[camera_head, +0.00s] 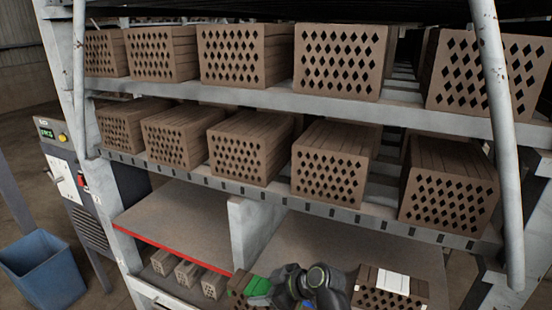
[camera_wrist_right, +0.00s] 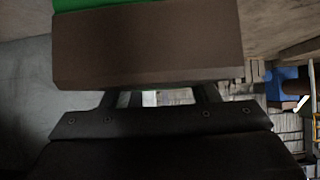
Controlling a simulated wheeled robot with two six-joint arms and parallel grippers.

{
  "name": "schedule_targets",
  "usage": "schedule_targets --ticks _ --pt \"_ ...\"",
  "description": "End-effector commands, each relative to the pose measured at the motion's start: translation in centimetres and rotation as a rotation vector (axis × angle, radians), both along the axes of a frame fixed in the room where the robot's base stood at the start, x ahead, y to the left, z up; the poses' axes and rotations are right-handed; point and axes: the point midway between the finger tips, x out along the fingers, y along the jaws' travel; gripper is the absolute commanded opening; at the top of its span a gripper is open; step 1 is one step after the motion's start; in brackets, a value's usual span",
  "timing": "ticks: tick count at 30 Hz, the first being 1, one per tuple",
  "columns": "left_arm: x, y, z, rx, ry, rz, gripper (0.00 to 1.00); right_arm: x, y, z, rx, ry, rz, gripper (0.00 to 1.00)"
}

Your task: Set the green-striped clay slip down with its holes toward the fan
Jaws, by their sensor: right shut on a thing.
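The green-striped clay slip (camera_head: 237,290) is at the bottom middle of the head view, partly hidden by my right gripper (camera_head: 268,296) and cut by the frame edge. Its brown side and a strip of green show close up in the right wrist view (camera_wrist_right: 150,50). My right gripper is shut on it; the fingers are mostly hidden behind the slip. Dark holes show on its front face in the head view. Whether it touches the surface below, I cannot tell. I cannot identify a fan for certain. My left gripper is not in view.
A white-striped slip (camera_head: 388,288) sits to the right of my gripper. A red-edged shelf (camera_head: 185,225) at left is bare, with several small slips (camera_head: 188,274) below it. A pale upright (camera_head: 246,232) divides the bays. A grey cabinet (camera_head: 90,215) and blue bin (camera_head: 42,270) stand left.

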Motion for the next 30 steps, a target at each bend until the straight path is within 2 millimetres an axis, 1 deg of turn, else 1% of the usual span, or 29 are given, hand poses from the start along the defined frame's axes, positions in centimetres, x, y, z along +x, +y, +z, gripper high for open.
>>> schedule_targets --ticks 3,5,6,8,9,12,15,17,21,25,30 --pt "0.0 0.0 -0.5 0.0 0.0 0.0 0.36 0.4 -3.3 0.4 -0.002 -0.011 -0.054 0.27" --pt "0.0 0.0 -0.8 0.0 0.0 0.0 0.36 0.5 -5.4 0.6 -0.004 -0.011 -0.088 0.27" --pt "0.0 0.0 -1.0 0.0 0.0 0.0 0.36 0.5 -6.9 0.8 -0.004 -0.013 -0.111 0.27" --pt "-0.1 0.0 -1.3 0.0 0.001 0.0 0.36 0.2 -9.1 1.2 -0.005 -0.013 -0.143 0.27" --pt "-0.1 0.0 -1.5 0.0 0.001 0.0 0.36 0.0 -10.5 1.6 -0.005 -0.013 -0.164 0.27" --pt "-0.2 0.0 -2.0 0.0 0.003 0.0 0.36 -0.9 -13.8 2.6 -0.005 -0.012 -0.207 0.27" --pt "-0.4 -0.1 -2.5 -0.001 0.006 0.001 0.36 -2.2 -16.7 3.6 -0.006 -0.013 -0.237 0.27" --pt "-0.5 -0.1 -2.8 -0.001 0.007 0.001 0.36 -3.2 -18.1 4.2 -0.005 -0.013 -0.249 0.27" --pt "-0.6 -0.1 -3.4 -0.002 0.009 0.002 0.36 -6.0 -20.9 5.8 -0.007 -0.011 -0.263 0.27" --pt "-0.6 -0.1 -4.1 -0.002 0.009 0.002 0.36 -9.1 -22.5 7.0 -0.007 -0.01 -0.256 0.27" --pt "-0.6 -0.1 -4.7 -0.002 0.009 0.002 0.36 -13.2 -23.4 8.1 -0.006 -0.007 -0.23 0.27"
